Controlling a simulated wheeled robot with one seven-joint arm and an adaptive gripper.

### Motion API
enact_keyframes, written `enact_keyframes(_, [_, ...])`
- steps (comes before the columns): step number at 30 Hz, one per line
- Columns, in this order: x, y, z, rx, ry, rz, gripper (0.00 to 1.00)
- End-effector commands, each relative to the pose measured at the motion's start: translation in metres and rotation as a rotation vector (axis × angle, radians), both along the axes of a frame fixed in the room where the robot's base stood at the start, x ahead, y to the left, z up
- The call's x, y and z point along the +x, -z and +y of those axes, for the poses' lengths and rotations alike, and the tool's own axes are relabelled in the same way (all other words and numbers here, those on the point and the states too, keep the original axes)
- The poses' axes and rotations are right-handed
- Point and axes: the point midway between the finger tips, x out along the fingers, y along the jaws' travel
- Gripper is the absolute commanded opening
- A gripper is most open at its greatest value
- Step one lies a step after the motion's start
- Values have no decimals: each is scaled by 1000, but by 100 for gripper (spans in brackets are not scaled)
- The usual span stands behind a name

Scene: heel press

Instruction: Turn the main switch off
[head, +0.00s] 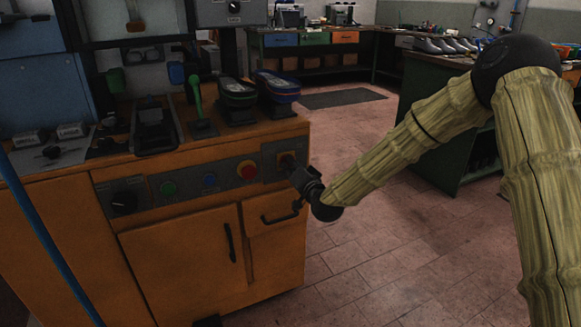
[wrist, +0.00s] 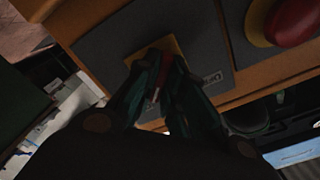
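The main switch is a red handle (wrist: 166,68) on a yellow plate (wrist: 141,54) at the right end of the grey control panel. In the head view its plate (head: 287,157) shows at the cabinet's right corner, partly hidden by my gripper (head: 300,178). In the wrist view my gripper (wrist: 162,82) has its two dark fingers close together on either side of the red handle, apparently shut on it. The fingers hide much of the handle, so its exact angle is hard to read.
A red mushroom button (head: 246,170) sits left of the switch, then a blue button (head: 210,181), a green button (head: 168,188) and a black knob (head: 124,201). A drawer handle (head: 281,213) lies below. Shoes (head: 238,93) stand on top.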

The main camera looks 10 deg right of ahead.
Motion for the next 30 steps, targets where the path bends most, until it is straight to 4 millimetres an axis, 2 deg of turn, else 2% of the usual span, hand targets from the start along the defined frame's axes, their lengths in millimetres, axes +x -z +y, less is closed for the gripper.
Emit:
enact_keyframes(14, [0,-1,0,-66,0,-23,0])
enact_keyframes(30, [0,-1,0,-492,0,-170,0])
